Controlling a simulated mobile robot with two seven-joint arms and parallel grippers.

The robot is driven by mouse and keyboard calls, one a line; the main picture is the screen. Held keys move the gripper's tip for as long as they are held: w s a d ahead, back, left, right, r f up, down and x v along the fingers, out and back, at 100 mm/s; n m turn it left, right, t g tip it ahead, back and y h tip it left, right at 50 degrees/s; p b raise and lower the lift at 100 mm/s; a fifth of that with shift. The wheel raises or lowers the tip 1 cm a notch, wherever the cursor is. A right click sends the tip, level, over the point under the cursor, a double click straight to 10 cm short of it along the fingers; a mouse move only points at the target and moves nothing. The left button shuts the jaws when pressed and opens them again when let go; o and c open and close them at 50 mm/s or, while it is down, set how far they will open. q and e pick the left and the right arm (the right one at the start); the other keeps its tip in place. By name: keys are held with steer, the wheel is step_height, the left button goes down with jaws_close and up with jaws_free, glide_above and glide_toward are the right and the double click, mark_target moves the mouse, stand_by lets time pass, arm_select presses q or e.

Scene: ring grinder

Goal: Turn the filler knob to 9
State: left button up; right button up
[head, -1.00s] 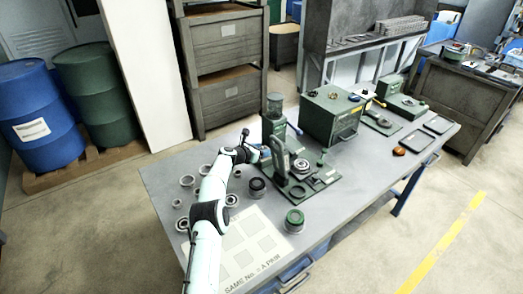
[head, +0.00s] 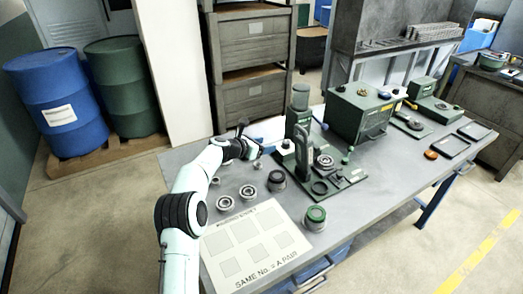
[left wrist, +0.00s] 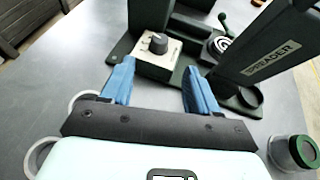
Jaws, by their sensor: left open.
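The filler knob (left wrist: 157,43) is a dark round knob on a pale square plate at the foot of the green machine; its setting is too small to read. In the left wrist view my left gripper (left wrist: 158,66) is open, with its two blue fingers apart and pointing toward the knob. The knob stands beyond the fingertips, roughly in line with the gap, and nothing is between the fingers. In the head view my left gripper (head: 264,147) is left of the green machine (head: 300,112), above the table. The knob is hard to make out there. My right gripper is not in view.
Metal rings (head: 222,203) and a green-topped jar (head: 315,218) stand on the grey table near a paper sheet (head: 258,240). A green box (head: 358,110) is behind the machine.

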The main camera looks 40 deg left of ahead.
arm_select(q)
steer(key=shift+s+r, duration=0.3)
steer(key=shift+s, duration=0.2)
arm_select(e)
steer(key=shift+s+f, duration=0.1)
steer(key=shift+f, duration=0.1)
arm_select(q)
steer(key=n+y+p, duration=0.1)
steer(key=y+p, duration=0.1)
steer(key=p, duration=0.2)
glide_toward(285, 142)
steer(key=w, duration=0.3)
steer(key=p+x, duration=0.1)
steer(key=x, duration=0.2)
steer(key=p+x, duration=0.2)
steer(key=shift+w+f, duration=0.25)
steer(key=shift+f, duration=0.15)
steer(key=shift+w+f, duration=0.35)
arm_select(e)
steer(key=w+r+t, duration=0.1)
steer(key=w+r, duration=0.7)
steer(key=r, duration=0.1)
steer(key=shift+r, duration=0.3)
arm_select(q)
steer(key=shift+s, duration=0.2)
